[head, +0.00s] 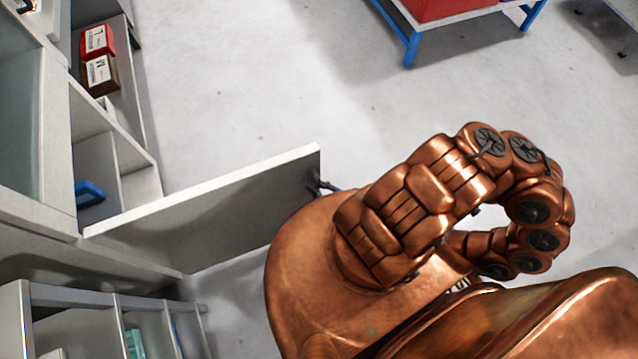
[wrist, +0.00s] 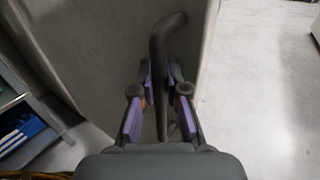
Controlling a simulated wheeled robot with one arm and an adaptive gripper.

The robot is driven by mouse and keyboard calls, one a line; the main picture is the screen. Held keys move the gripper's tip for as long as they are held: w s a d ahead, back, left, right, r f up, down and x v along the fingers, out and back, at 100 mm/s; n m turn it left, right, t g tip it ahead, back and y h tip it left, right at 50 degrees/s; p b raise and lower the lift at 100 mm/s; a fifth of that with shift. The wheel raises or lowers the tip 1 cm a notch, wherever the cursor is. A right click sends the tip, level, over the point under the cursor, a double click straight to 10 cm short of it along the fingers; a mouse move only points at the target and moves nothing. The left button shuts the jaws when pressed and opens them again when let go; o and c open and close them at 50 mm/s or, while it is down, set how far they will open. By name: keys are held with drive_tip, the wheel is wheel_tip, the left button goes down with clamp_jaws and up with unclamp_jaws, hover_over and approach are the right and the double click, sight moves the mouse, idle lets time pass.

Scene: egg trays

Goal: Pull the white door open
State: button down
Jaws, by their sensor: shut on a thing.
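The white door (head: 220,212) stands swung out from the white cabinet in the head view, with a compartment exposed behind it. The door's face also fills the upper middle of the wrist view (wrist: 95,50). A dark curved handle (wrist: 166,35) is on that face, near the door's free edge. My gripper (wrist: 160,82), with purple-padded fingers, is shut on the handle, which runs down between them. In the head view my copper arm hides most of the gripper; only small dark parts show at the door's free edge, and I cannot tell handle from finger there.
Open shelves hold a red box (head: 97,40), a brown box (head: 100,75) and a blue item (head: 90,192). A lower shelf unit (head: 75,297) stands at bottom left. A blue-legged table (head: 410,45) with a red container is at the top. Grey floor between is clear.

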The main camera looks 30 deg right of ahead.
drive_tip(key=shift+a, duration=0.1)
drive_tip(key=c, duration=1.2)
unclamp_jaws()
drive_tip(key=shift+d, duration=0.2)
